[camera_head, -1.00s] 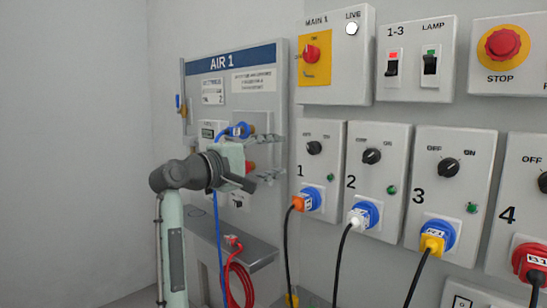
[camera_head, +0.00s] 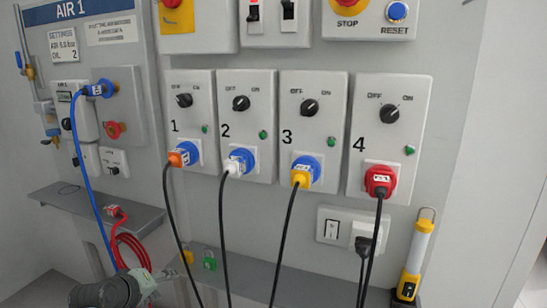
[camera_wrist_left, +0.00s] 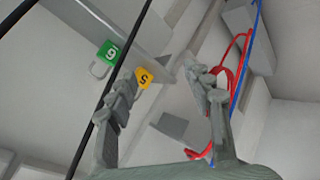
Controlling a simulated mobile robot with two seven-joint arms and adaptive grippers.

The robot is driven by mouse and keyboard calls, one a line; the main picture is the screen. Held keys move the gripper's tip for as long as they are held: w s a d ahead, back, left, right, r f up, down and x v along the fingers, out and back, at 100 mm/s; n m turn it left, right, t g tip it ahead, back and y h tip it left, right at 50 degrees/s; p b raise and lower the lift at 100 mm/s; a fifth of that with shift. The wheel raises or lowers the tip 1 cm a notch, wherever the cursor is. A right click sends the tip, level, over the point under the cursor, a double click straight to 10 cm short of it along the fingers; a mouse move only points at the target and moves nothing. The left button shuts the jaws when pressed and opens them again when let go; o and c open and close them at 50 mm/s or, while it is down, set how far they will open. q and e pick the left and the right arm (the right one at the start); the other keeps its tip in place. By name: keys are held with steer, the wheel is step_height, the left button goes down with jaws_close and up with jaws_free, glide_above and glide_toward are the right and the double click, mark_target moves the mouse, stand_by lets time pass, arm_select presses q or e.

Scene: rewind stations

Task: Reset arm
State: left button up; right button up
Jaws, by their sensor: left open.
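My left gripper (camera_head: 150,283) is low at the bottom left of the head view, mostly cut off by the frame edge. In the left wrist view its two fingers (camera_wrist_left: 160,82) stand apart with nothing between them. Past the fingers are a yellow padlock (camera_wrist_left: 144,78) and a green padlock (camera_wrist_left: 110,52) hanging by the shelf edge. My right gripper is in neither view.
Four numbered switch boxes (camera_head: 312,145) with plugged cables line the wall. The AIR 1 panel (camera_head: 115,55) has a blue hose (camera_head: 82,165) and a coiled red hose (camera_head: 130,245). A grey shelf (camera_head: 150,215) and a yellow lamp (camera_head: 412,265) are nearby.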

arm_select(q)
steer(key=s+f+m+g+y, duration=0.3)
steer(key=s+f+m+g, duration=0.4)
steer(key=s+f, duration=2.6)
steer(key=s+m, duration=0.1)
steer(key=m, duration=0.2)
steer(key=shift+s, duration=0.35)
